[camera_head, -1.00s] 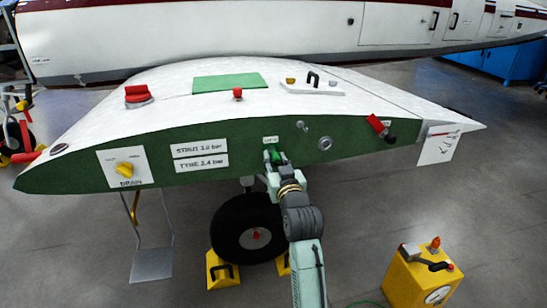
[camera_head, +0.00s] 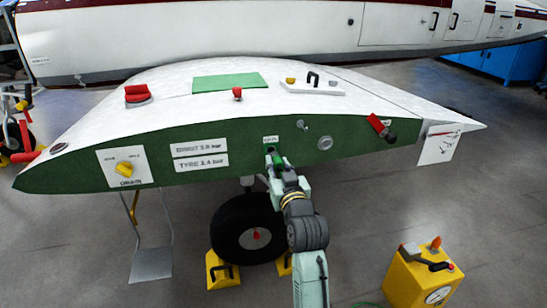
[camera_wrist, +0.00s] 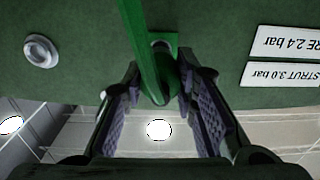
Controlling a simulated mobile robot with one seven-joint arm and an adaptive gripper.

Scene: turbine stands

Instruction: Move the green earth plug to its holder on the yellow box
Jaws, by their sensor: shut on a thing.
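My gripper (camera_head: 277,168) is in front of the dark green panel, below a small label, in the head view. It is shut on the green earth plug (camera_wrist: 153,92), which shows between the purple-padded fingers (camera_wrist: 160,108) in the wrist view. A green strip, perhaps its cable (camera_wrist: 135,40), runs up from it. A green square socket plate with a round fitting (camera_wrist: 163,43) is just beyond the plug; I cannot tell whether they touch. The yellow box (camera_head: 408,285) stands on the floor at lower right. I cannot make out the plug holder on it.
The white-topped wing (camera_head: 330,105) overhangs a black wheel (camera_head: 232,215) with yellow chocks (camera_head: 220,272). A red-handled fitting (camera_head: 378,126) sticks out right of my gripper. An orange beacon (camera_head: 435,243) tops the box. The grey floor between wheel and box is mostly clear.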

